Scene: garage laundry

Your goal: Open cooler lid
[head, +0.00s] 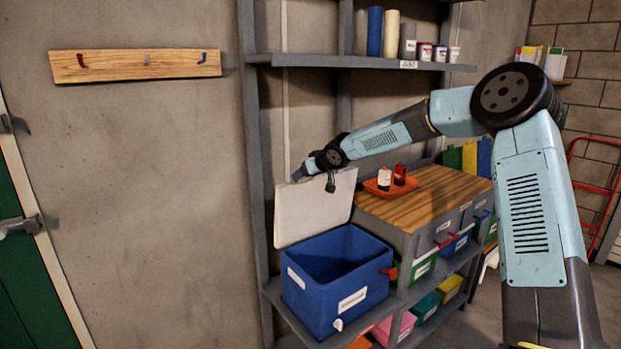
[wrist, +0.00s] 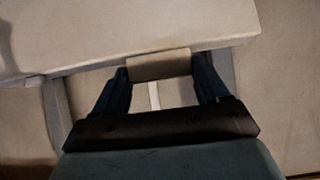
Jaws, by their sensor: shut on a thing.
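The blue cooler (head: 310,311) stands on the shelf unit in the head view, its inside dark and open to view. Its white lid (head: 312,214) is raised and stands nearly upright at the back of the box. My gripper (head: 302,174) is at the lid's upper edge. In the wrist view, the lid (wrist: 150,32) fills the upper part, and my gripper (wrist: 160,72) has its two dark fingers on either side of a small block-like tab at the lid's edge. The gripper is shut on that part of the lid. The fingertips are partly hidden in the head view.
A wooden-topped cabinet (head: 425,199) is right of the cooler, with an orange tray (head: 382,191) holding small containers. A shelf (head: 350,62) with rolls and cans is above. Coloured bins (head: 424,306) sit below. The wall left of the shelf unit is clear below a hook board (head: 180,66).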

